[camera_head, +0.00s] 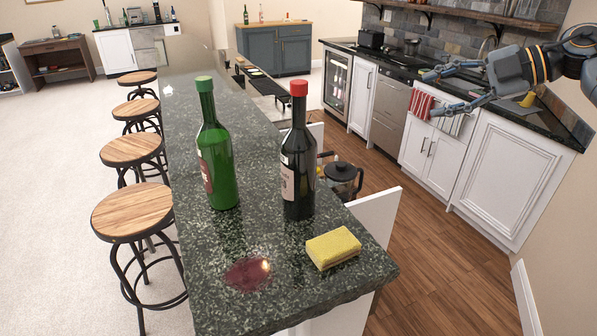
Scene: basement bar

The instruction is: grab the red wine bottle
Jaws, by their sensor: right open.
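A dark wine bottle with a red cap (298,160) stands upright on the dark speckled stone counter (200,265). A green bottle with a green cap (217,155) stands upright just left of it, a small gap apart. A label shows on each bottle. My right gripper (430,93) comes in from the upper right, open and empty. It is to the right of both bottles, well apart from them, with its fingers pointing left. My left gripper is not in view.
A yellow sponge (333,248) lies right of the dark bottle's base. A dark red spill (248,273) is on the counter in front. A glass coffee pot (343,180) stands behind and right of the dark bottle. Several stools line the counter's left side.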

